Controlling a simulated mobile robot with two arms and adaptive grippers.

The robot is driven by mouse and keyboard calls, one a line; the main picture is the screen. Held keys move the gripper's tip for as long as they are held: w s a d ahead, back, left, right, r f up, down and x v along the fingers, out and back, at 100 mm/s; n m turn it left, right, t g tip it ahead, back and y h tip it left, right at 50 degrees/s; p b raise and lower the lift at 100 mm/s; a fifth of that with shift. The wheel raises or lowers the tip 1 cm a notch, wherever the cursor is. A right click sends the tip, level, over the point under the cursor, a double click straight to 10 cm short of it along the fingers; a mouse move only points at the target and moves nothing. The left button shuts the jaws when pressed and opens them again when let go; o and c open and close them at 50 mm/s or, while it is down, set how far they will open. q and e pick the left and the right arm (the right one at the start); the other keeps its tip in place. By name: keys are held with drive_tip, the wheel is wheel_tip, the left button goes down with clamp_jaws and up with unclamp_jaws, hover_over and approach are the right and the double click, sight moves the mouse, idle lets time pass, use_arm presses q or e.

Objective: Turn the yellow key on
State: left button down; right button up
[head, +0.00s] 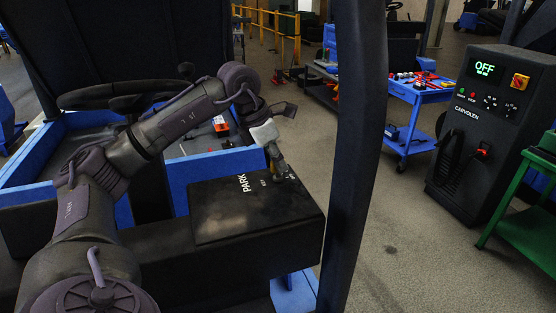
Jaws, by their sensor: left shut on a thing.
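My left arm reaches in from the left, and my left gripper (280,172) points down at the far right part of a black panel (245,220) marked PARK. The gripper is shut on the yellow key (270,168), of which only a thin yellow strip shows beside the fingers. The fingers hide the rest of the key and its seat, so I cannot tell its turn angle. My right gripper is out of view.
A dark upright post (352,150) stands just right of the panel. A steering wheel (125,95) is behind my left arm. A black charger cabinet (490,130) reading OFF, a blue tool cart (418,95) and a green table (530,195) stand farther right.

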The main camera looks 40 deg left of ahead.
use_arm(q)
drive_tip(key=shift+m, duration=0.3)
drive_tip(key=m+h+p, duration=0.1)
drive_tip(key=m, duration=0.1)
drive_tip(key=m+g+p, duration=0.1)
drive_tip(key=m, duration=0.2)
drive_tip(key=shift+r+h, duration=0.1)
drive_tip(key=shift+h, duration=0.3)
drive_tip(key=shift+m+g+h+p, duration=0.3)
drive_tip(key=shift+m+g+p, duration=0.5)
drive_tip(key=shift+m, duration=0.8)
drive_tip(key=c, duration=1.1)
unclamp_jaws()
drive_tip(key=shift+c, duration=0.2)
drive_tip(key=v, duration=1.1)
drive_tip(key=shift+r, duration=0.4)
drive_tip(key=shift+a+f, duration=0.1)
